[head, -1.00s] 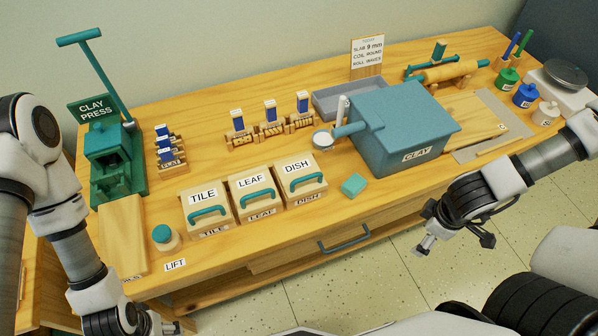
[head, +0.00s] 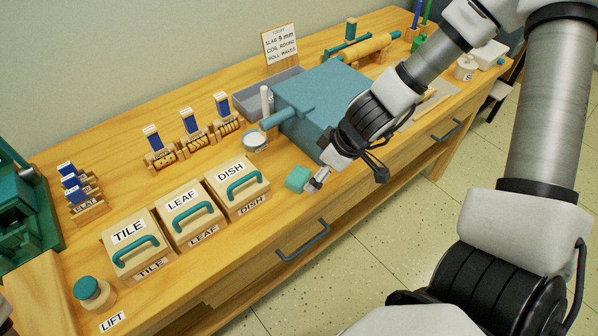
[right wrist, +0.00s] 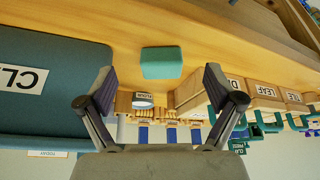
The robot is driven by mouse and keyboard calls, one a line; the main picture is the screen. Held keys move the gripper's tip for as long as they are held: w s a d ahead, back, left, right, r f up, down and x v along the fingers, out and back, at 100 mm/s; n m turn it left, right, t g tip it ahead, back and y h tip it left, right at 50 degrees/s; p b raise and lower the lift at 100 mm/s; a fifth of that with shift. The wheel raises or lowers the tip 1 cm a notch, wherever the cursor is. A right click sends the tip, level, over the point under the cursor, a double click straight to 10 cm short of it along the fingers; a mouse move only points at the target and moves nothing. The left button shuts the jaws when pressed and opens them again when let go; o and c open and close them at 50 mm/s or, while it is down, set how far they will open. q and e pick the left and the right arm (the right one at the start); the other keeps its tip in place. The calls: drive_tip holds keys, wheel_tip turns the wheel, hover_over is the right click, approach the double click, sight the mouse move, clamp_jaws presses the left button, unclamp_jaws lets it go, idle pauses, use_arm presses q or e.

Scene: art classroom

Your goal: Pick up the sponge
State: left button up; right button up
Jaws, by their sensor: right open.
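The sponge (head: 298,178) is a small teal block lying on the wooden table, right of the DISH box and in front of the teal CLAY bin. It also shows in the right wrist view (right wrist: 161,63), ahead of and between the spread fingers. My right gripper (head: 318,180) is open and empty, its fingertips close beside the sponge on its right. In the right wrist view my right gripper (right wrist: 160,82) has both fingers wide apart, with nothing between them. I cannot tell whether a fingertip touches the sponge. My left gripper is out of the head view.
The CLAY bin (head: 310,97) stands just behind the sponge. The DISH box (head: 238,185), LEAF box (head: 190,215) and TILE box (head: 138,247) stand in a row to its left. A drawer handle (head: 302,240) sticks out below the table's front edge.

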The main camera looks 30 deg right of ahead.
sight(299, 175)
drive_tip(key=w+a, duration=0.1)
drive_tip(key=w+b, duration=0.1)
drive_tip(key=w, duration=0.1)
drive_tip(key=shift+a+f, duration=0.1)
drive_tip(key=shift+a, duration=0.25)
drive_tip(key=shift+w+a, duration=0.1)
drive_tip(key=shift+w, duration=0.15)
drive_tip(key=b+x, duration=0.4)
drive_tip(key=b, duration=0.1)
drive_tip(key=shift+f, duration=0.45)
drive_tip(key=shift+w+a+f, duration=0.1)
drive_tip(key=shift+w, duration=0.05)
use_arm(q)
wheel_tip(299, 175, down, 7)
use_arm(e)
drive_tip(key=c, duration=0.9)
drive_tip(key=shift+c, duration=0.2)
